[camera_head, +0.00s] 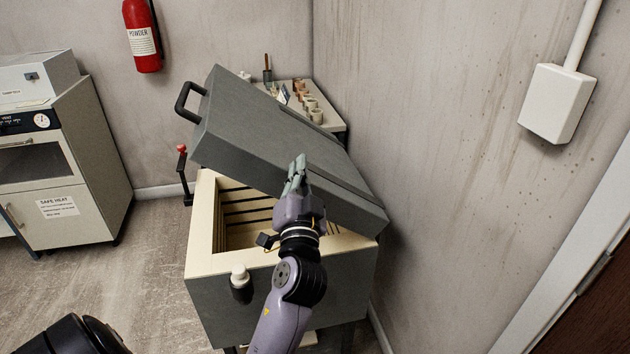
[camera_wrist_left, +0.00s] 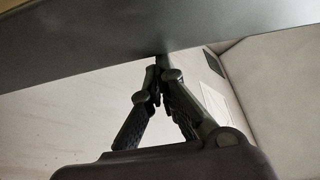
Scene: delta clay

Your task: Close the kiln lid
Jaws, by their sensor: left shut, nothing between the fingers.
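The kiln (camera_head: 205,232) is a grey box with a cream rim around a ribbed inner chamber. Its thick grey lid (camera_head: 265,135) is tilted open, high at the left and low at the right. A black handle (camera_head: 184,101) is on the lid's raised left end. My left gripper (camera_head: 297,165) is shut and empty, in front of the lid's near side. In the left wrist view the closed fingers (camera_wrist_left: 157,72) reach up to a dark grey surface, seemingly the lid (camera_wrist_left: 90,50); I cannot tell whether they touch. My right gripper is not in view.
A white-capped knob or bottle (camera_head: 240,280) is at the kiln's front. A small table (camera_head: 333,123) with pots stands behind the lid. The wall is close on the kiln's right. An oven cabinet (camera_head: 70,185) stands at the left, with open floor (camera_head: 140,270) between.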

